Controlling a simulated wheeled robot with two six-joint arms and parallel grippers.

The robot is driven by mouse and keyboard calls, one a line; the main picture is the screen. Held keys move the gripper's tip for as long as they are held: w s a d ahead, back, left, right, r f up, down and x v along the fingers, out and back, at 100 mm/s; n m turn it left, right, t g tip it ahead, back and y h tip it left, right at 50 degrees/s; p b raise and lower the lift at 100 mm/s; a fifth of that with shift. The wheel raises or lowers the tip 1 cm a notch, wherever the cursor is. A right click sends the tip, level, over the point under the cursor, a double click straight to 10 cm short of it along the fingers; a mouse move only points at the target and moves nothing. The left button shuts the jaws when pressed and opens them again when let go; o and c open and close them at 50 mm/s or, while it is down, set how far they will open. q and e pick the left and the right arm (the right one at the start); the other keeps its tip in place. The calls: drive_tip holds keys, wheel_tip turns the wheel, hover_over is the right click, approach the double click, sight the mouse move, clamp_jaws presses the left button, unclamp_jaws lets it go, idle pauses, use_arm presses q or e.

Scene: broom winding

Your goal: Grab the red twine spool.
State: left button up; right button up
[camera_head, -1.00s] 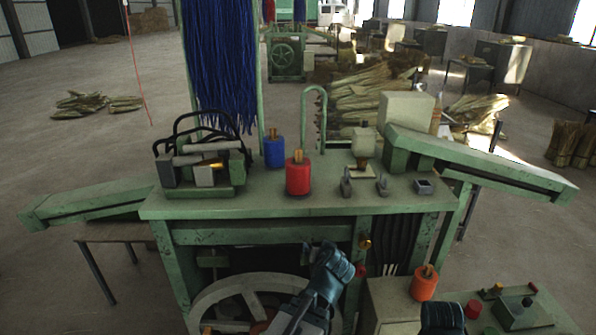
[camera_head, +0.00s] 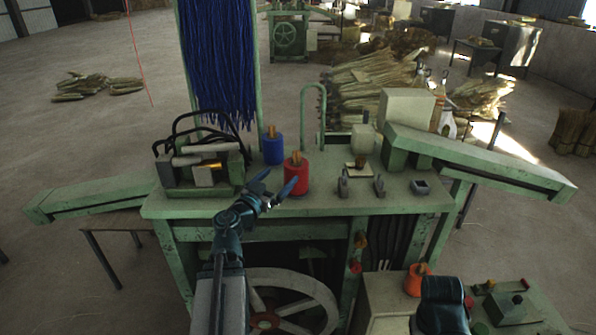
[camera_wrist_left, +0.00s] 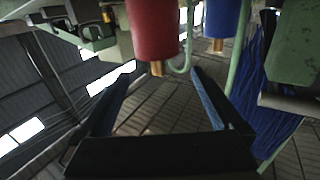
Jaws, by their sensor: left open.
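The red twine spool (camera_head: 297,178) stands upright on the green machine's table top (camera_head: 330,205), with a wooden core sticking out on top. My left gripper (camera_head: 279,182) is open and empty, with its fingers pointing at the spool from the front left. Its fingertips are close to the spool; contact cannot be told. In the left wrist view the scene is upside down. There the red spool (camera_wrist_left: 153,28) hangs just beyond the open fingers, not between them. The right gripper's fingers do not show.
A blue twine spool (camera_head: 273,150) stands close behind the red one. A metal clamp unit (camera_head: 203,170) sits to the left. Small metal parts (camera_head: 378,185) lie to the right. An orange spool (camera_head: 417,280) is lower right. Blue strands (camera_head: 218,70) hang behind.

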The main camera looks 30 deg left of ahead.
sight(302, 158)
use_arm(q)
drive_tip(key=w, duration=0.8)
drive_tip(key=shift+w+a+f, duration=0.1)
drive_tip(key=shift+w, duration=0.15)
drive_tip(key=shift+w, duration=0.1)
drive_tip(key=w, duration=0.5)
drive_tip(key=shift+w+f+b, duration=0.1)
drive_tip(key=shift+f+b, duration=0.2)
drive_tip(key=shift+b, duration=0.05)
drive_tip(key=c, duration=1.4)
drive_tip(key=shift+r, duration=0.1)
